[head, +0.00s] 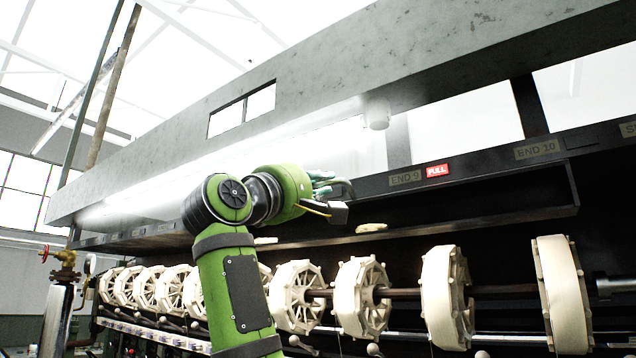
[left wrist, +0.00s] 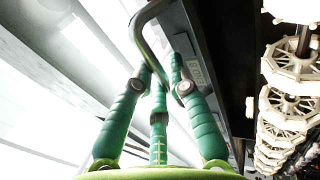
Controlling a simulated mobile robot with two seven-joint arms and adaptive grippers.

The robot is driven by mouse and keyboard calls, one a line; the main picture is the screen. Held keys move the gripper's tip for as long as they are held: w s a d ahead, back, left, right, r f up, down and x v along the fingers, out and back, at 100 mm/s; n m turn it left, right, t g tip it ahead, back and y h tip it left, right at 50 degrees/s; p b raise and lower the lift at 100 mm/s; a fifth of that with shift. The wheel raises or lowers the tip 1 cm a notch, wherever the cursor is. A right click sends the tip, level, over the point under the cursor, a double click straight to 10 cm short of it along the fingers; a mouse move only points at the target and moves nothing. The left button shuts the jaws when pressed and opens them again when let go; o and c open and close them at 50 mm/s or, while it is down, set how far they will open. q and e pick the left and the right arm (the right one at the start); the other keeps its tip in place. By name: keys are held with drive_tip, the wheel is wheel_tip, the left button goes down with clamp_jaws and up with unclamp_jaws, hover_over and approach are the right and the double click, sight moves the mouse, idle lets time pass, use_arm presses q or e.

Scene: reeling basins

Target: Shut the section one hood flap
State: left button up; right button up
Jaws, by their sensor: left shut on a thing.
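The long grey-green hood (head: 330,75) slants over the machine in the head view. Which part is the section one flap is not clear. My left gripper (head: 338,196) is up at this panel, left of the END 9 tag. In the left wrist view its green fingers (left wrist: 165,75) are closed on a dark bent handle (left wrist: 142,28), beside the tagged dark panel (left wrist: 205,65). The exact contact is partly hidden. My right gripper is not in view.
A row of pale reels (head: 365,296) on a dark shaft stands below the hood; reels also show at the right of the left wrist view (left wrist: 292,75). A brass valve (head: 65,258) with a red handle stands at the far left.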

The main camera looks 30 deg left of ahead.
use_arm(q)
drive_tip(key=shift+w+d+f+b, duration=0.1)
drive_tip(key=shift+w+f+b, duration=0.7)
drive_tip(key=shift+f, duration=0.6)
drive_tip(key=shift+w+d+f+b, duration=0.1)
drive_tip(key=shift+w+f+b, duration=0.65)
drive_tip(key=shift+f, duration=0.7)
drive_tip(key=shift+w+d+f+b, duration=0.1)
drive_tip(key=shift+w+f+b, duration=0.65)
drive_tip(key=shift+f, duration=0.65)
drive_tip(key=o, duration=0.5)
drive_tip(key=shift+s+a, duration=0.1)
drive_tip(key=shift+o, duration=0.2)
drive_tip(key=b+v, duration=1.1)
drive_tip(key=v, duration=0.3)
